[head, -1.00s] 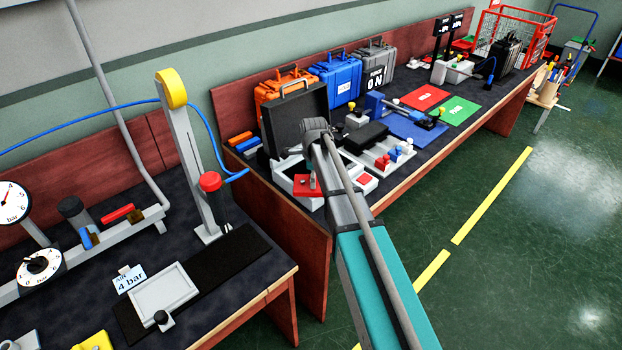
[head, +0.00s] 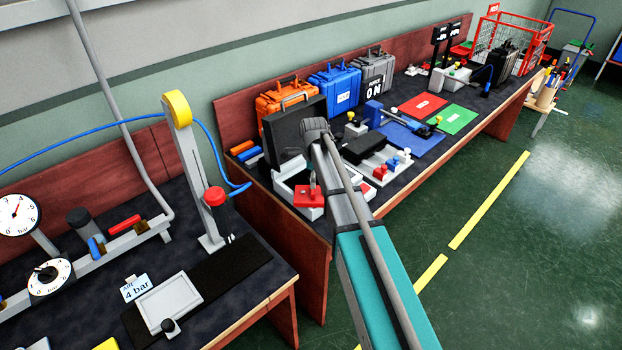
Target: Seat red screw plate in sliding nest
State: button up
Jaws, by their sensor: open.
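A red plate (head: 308,198) with a small grey upright part on it, likely the red screw plate, is at the near end of the far bench, by a white tray (head: 283,186). My arm partly covers that area. A pale grey rectangular nest (head: 168,302) with a black knob at its front corner sits on a black track on the near bench. No plate shows in it. My arm reaches up to a grey joint in mid-picture. My gripper cannot be made out; it seems hidden behind the arm.
A post with a yellow cap and red knob (head: 215,197) stands behind the nest. A gauge (head: 20,214) and dial (head: 50,279) are at left. Orange (head: 284,101) and blue (head: 336,86) cases line the far bench.

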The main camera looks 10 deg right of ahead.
notch_tip(320, 180, up, 7)
jog(key=p, duration=0.6)
jog(key=shift+r+p, duration=0.15)
jog(key=shift+p, duration=0.15)
dwell(0.4)
jog(key=s+d+n, duration=0.3)
jog(key=s+n, duration=0.7)
jog(key=s, duration=0.2)
jog(key=s+d+n, duration=0.3)
jog(key=s+n, duration=0.6)
jog(key=s, duration=0.2)
jog(key=shift+s+d+n, duration=0.3)
jog(key=shift+s+n, duration=0.05)
jog(key=shift+n, duration=0.05)
